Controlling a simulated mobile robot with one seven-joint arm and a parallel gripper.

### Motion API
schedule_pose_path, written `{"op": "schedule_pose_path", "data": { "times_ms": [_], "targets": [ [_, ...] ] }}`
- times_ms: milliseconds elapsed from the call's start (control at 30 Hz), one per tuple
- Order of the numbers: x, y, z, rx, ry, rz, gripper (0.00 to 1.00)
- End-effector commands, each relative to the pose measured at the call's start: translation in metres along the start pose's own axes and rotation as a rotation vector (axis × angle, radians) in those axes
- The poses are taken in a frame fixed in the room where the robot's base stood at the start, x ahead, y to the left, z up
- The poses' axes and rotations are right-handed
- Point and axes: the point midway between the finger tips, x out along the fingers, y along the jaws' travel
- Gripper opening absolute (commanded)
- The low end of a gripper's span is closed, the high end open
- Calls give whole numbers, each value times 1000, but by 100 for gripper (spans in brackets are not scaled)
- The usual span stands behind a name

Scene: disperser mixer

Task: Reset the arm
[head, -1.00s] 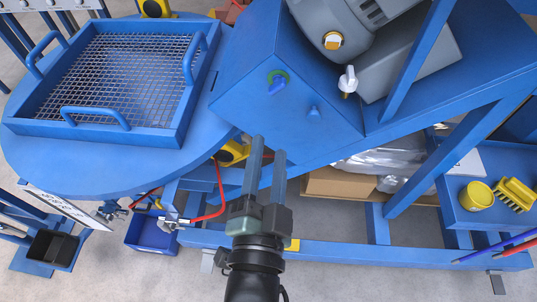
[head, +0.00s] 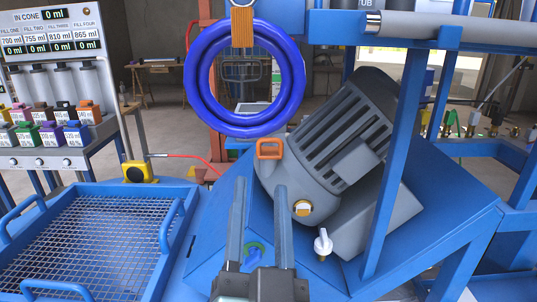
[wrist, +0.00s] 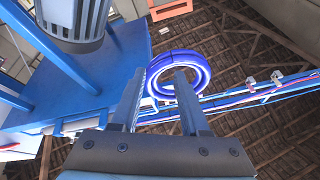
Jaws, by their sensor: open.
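My gripper (head: 259,225) is open and empty, with its two long grey fingers pointing up in the lower middle of the head view. It stands in front of the grey motor (head: 335,140) and the blue housing of the mixer. In the wrist view my gripper (wrist: 156,98) is also open, with nothing between the fingers. A coiled blue hose (head: 244,128) hangs behind and above the fingertips in the head view. The coil also shows beyond the fingers in the wrist view (wrist: 180,54).
A blue tray with mesh (head: 85,245) lies at the lower left. A blue frame post (head: 392,170) rises on the right. A filling panel (head: 50,90) stands at the left.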

Motion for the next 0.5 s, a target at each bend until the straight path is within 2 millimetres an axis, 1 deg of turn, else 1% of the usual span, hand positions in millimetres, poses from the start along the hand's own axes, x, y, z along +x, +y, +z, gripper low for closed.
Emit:
{"op": "schedule_pose_path", "data": {
  "times_ms": [33,67,100,200,300,367,500],
  "targets": [
    [11,-10,-30,-45,61,-22,45],
    [16,-15,-44,-73,90,-32,45],
    [21,-21,-63,-108,127,-42,45],
    [30,-36,-108,-187,214,-60,45],
    [32,-48,-146,-250,290,-70,45],
    [32,-56,-166,-284,332,-73,45],
    [28,-70,-213,-354,427,-73,45]
  ]
}}
